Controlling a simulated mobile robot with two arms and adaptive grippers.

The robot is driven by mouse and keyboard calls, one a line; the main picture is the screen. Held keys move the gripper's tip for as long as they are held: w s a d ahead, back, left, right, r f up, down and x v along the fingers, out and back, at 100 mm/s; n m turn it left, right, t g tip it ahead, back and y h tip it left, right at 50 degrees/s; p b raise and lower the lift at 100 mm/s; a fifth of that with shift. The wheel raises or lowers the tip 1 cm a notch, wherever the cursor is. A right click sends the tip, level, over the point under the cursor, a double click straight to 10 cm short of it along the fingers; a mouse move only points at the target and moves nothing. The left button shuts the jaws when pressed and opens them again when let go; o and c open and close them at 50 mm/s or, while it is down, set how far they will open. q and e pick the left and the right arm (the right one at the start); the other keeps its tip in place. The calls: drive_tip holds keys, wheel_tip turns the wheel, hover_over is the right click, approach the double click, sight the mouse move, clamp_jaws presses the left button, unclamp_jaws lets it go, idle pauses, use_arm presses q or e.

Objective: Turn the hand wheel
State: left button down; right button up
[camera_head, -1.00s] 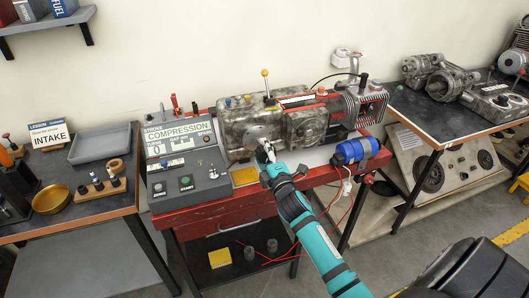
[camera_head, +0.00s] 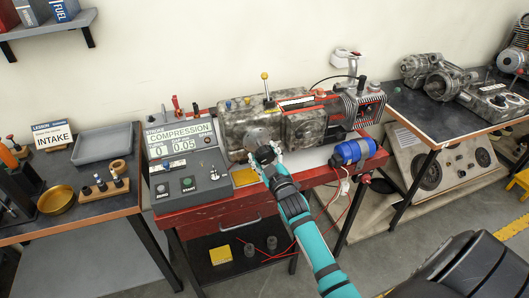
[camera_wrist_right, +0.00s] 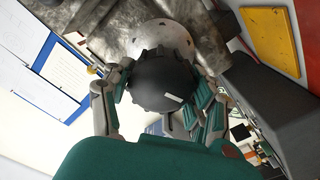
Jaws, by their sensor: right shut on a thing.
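The hand wheel (camera_head: 265,154) is a dark, ridged round knob on the front of the grey, stained machine (camera_head: 245,125). In the right wrist view the black wheel (camera_wrist_right: 163,82) fills the middle, with a pale perforated disc (camera_wrist_right: 160,38) behind it. My right gripper (camera_head: 269,157) reaches it from the front and below. In the wrist view its fingers lie on both sides of the wheel, shut on it. A small white mark shows on the wheel's face. The far side of the wheel is hidden. My left gripper is not in view.
A grey COMPRESSION console (camera_head: 185,160) stands left of the machine, with its display showing numbers. A blue cylinder (camera_head: 353,151) lies at the right on the red bench (camera_head: 215,215). Side tables stand left and right. Red cables hang below the bench.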

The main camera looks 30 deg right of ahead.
drive_tip(key=shift+m+p, duration=0.55)
drive_tip(key=shift+m, duration=1.45)
drive_tip(key=shift+f, duration=0.1)
drive_tip(key=o, duration=1.1)
drive_tip(key=shift+o, duration=0.2)
drive_tip(key=shift+s, duration=0.15)
drive_tip(key=v, duration=1.1)
drive_tip(key=shift+s, duration=0.4)
